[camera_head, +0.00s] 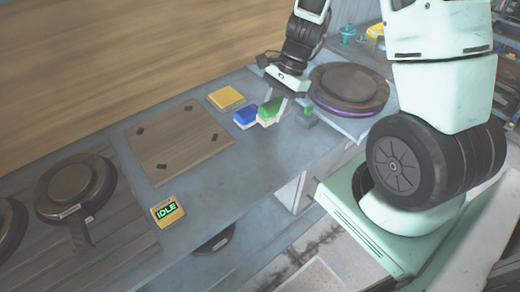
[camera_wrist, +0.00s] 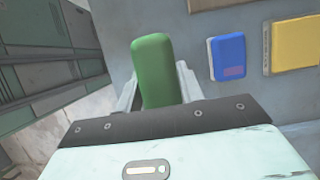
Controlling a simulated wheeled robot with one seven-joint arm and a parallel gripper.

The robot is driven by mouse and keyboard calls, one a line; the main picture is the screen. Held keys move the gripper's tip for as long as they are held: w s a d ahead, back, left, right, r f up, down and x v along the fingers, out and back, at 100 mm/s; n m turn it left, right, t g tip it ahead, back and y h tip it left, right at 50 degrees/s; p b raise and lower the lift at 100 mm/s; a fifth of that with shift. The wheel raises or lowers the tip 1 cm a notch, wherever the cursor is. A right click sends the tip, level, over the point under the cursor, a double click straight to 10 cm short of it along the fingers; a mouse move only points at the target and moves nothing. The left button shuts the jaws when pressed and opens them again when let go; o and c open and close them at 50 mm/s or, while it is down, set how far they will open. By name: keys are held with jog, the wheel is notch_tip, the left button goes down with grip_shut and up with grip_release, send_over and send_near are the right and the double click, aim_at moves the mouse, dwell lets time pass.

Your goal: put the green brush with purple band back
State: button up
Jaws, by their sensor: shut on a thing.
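The green brush (camera_head: 268,109) is between the fingers of my gripper (camera_head: 277,107), which is shut on it. In the wrist view the green brush (camera_wrist: 152,68) stands up between the two pale fingers, its smooth rounded green body facing me. A pale part shows under it in the head view. I cannot make out a purple band on it. A blue brush-like block (camera_head: 245,117) sits close to its left; it also shows in the wrist view (camera_wrist: 227,57). Whether the green brush touches the counter cannot be told.
A small grey block (camera_head: 306,121) with a green part stands just right of the gripper. A round plate press (camera_head: 348,84) with a purple rim is behind. Bare counter lies in front.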

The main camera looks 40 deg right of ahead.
aim_at(270, 144)
notch_tip(270, 144, down, 10)
jog(key=shift+a+r, duration=0.1)
jog(key=shift+r, duration=0.05)
dwell(0.3)
